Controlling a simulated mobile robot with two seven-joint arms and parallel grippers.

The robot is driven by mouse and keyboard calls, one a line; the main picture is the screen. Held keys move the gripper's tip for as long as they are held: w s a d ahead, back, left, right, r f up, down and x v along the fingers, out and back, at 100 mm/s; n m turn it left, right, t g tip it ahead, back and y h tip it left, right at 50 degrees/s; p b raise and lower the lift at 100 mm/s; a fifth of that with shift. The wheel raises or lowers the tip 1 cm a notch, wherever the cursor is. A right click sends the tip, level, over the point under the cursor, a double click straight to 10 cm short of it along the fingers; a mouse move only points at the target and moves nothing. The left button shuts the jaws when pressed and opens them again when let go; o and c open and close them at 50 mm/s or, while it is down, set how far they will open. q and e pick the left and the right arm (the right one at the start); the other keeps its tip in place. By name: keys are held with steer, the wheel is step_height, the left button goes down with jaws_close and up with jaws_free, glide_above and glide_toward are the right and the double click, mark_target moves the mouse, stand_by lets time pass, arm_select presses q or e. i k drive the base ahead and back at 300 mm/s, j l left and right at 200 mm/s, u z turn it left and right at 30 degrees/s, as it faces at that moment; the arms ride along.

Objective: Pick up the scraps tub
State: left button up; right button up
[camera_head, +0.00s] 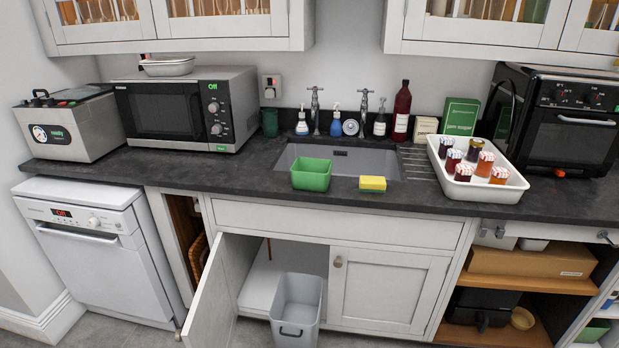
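A small green open-topped tub (311,174), which looks like the scraps tub, stands upright at the front edge of the sink. No label shows on it, and I cannot see its contents clearly. Neither of my grippers is in view, and nothing is touching the tub.
A yellow and green sponge (372,184) lies right of the tub, by the sink (350,158). A white tray (495,190) holds several jars. Below, a cabinet door (213,300) stands open, with a grey bin (297,308) in front. The counter (235,178) left of the tub is clear.

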mark_target(307, 174)
steer(key=i+l, duration=0.45)
steer(key=i+l+u, duration=0.1)
steer(key=i+l, duration=0.75)
steer(key=l, duration=0.25)
steer(key=u, duration=0.05)
